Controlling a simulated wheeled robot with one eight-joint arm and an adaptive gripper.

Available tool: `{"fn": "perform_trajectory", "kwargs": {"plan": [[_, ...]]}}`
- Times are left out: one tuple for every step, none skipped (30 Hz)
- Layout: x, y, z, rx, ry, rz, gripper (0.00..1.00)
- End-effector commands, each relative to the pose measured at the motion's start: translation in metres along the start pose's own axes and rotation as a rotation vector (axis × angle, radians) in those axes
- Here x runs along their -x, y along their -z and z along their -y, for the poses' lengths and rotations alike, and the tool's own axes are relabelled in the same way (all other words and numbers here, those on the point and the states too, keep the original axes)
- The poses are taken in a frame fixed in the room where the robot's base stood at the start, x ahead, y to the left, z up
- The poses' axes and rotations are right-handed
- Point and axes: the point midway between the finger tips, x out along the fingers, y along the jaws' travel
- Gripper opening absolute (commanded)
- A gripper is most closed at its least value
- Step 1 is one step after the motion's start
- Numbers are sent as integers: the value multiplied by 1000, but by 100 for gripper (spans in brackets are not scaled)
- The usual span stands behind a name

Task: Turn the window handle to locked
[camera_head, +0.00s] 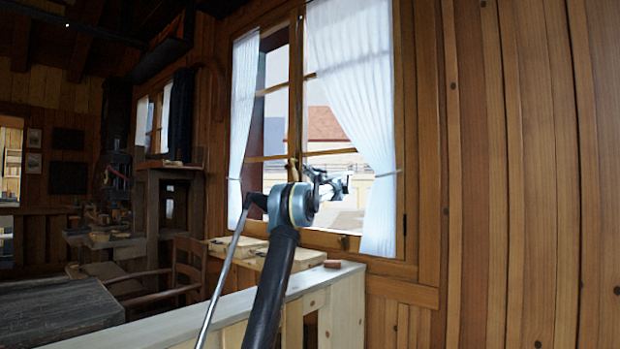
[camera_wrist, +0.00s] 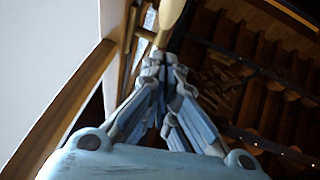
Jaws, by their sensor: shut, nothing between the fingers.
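The window (camera_head: 330,125) is in the wood wall, with white curtains at its sides. A small brass-coloured piece on its middle post, which looks like the window handle (camera_head: 292,168), shows just above my wrist in the head view and is partly hidden by it. In the wrist view, a tan tapered lever (camera_wrist: 171,14) that seems to be the handle lies just beyond my fingertips. My gripper (camera_wrist: 162,57) is shut and empty, its tips close to the lever's lower end. I cannot tell if they touch. In the head view my gripper (camera_head: 330,186) is in front of the panes.
A pale wooden counter (camera_head: 215,315) runs below my arm, with a small brown block (camera_head: 332,264) on its end. Light wooden boxes (camera_head: 238,246) sit below the window. A chair (camera_head: 186,268) and a dark table (camera_head: 55,310) stand at the left. The right wall is bare planks.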

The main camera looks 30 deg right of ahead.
Motion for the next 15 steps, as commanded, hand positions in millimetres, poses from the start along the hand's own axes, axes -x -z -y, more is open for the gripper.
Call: {"fn": "perform_trajectory", "kwargs": {"plan": [[-10, 0, 0, -1, 2, 0, 0], [-15, 0, 0, -2, 2, 0, 0], [-22, -1, 0, -2, 2, 0, 0], [-27, -1, 0, -2, 1, 0, 0], [-29, -6, 0, -2, 1, 0, 0], [-33, -10, 0, -2, 1, 0, 0], [-35, -13, 0, -1, 1, 0, 0], [-38, -16, 0, -1, 1, 0, 0], [-41, -18, 0, -1, 1, 0, 0], [-43, -20, 0, -1, 1, 0, 0], [-45, -22, 1, -1, 1, 0, 0], [-47, -24, 0, -1, 0, 0, 0], [-48, -25, 0, -1, 0, 0, 0], [-49, -26, 0, -1, 0, 0, 0], [-50, -27, 0, -1, 0, 0, 0]]}}
